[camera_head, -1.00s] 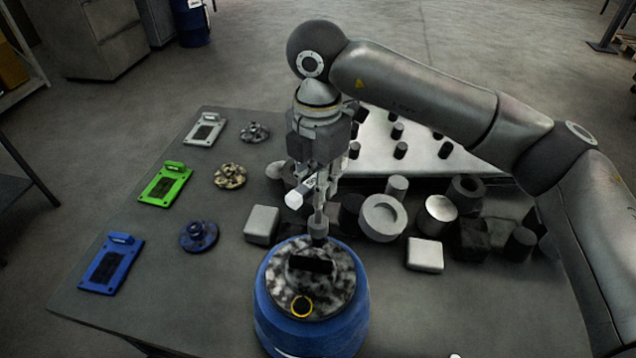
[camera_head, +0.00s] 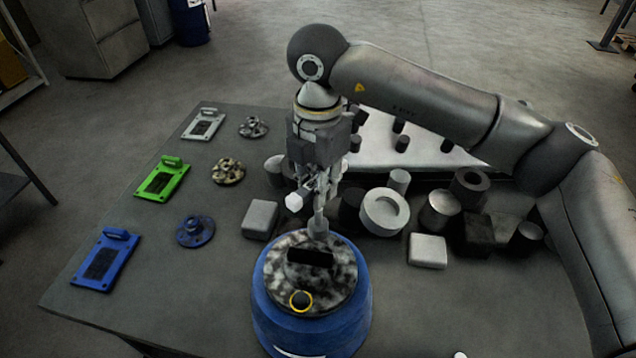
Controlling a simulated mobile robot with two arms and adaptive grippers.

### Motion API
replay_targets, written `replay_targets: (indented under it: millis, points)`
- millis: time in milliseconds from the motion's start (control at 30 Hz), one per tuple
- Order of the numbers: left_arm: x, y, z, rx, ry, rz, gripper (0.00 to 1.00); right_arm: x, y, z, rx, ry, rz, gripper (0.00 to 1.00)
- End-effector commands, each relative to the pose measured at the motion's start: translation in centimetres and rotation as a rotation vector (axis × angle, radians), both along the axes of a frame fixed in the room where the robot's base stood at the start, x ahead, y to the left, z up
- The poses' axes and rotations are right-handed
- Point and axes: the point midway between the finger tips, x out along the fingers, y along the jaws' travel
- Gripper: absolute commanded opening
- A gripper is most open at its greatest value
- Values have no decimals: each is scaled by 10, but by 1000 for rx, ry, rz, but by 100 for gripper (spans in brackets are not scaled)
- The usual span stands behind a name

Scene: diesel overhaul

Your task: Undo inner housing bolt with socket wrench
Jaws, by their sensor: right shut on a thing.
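My right gripper (camera_head: 316,187) points down over the far part of the blue round housing (camera_head: 312,325). It is shut on the socket wrench (camera_head: 318,227), a light grey tool with a pale handle end to the left and a socket end at the bottom. The socket end is at the far rim of the housing's mottled grey top disc (camera_head: 283,277); I cannot tell whether it touches. The disc has a dark slot (camera_head: 310,258) and a yellow-ringed hole (camera_head: 301,300). The inner housing bolt cannot be made out; it may be hidden under the socket. My left gripper is not in view.
White, green (camera_head: 162,180) and blue (camera_head: 106,260) plates lie at the left, beside several round flanged parts (camera_head: 196,231). Grey blocks, cylinders and a ring (camera_head: 370,222) crowd the right behind the housing. The left front table is clear.

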Motion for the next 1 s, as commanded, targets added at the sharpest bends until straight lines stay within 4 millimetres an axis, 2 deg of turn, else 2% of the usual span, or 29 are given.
replay_targets:
  millis: [133, 233, 1000]
  points:
    - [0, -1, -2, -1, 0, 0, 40, 0, 0, -1, 1, -1, 20, 0]
    - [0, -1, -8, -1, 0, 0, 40, 0, 0, -2, 1, -2, 106, 0]
    - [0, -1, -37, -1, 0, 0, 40, 0, 0, 0, 2, -2, 1023, 0]
